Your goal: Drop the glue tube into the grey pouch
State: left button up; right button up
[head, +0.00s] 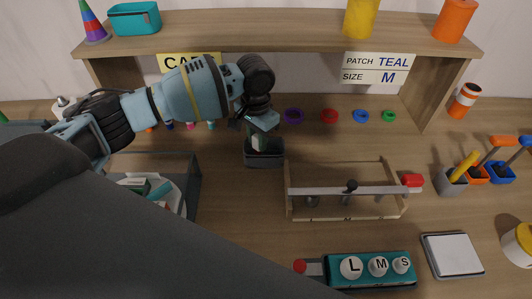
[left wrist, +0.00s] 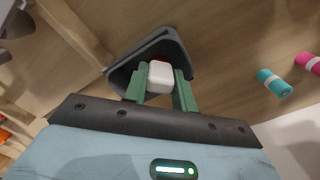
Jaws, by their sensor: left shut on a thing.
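My left gripper (head: 259,137) points down over the grey pouch (head: 265,159), which stands on the table left of the wooden rack. In the left wrist view its green fingers (left wrist: 159,93) are shut on the white glue tube (left wrist: 160,76), with a bit of red at its far end. The pouch (left wrist: 127,75) is right beyond the tube in that view. In the head view the tube (head: 259,144) shows pale at the pouch's mouth. I cannot tell how far inside it is. My right gripper is not in view.
A wooden rack with a metal bar (head: 345,190) stands right of the pouch. An open grey box (head: 195,185) with items is to the left. A shelf (head: 280,40) spans the back. Coloured rings (head: 329,116) lie behind. A teal tray (head: 340,268) is in front.

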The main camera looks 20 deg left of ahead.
pick_arm(q)
jog(key=shift+r, duration=0.1)
jog(key=o, duration=1)
jog(key=shift+r, duration=0.1)
notch_tip(320, 180, up, 8)
jog(key=shift+f+p, duration=0.15)
jog(key=shift+p, duration=0.15)
jog(key=shift+f, duration=0.1)
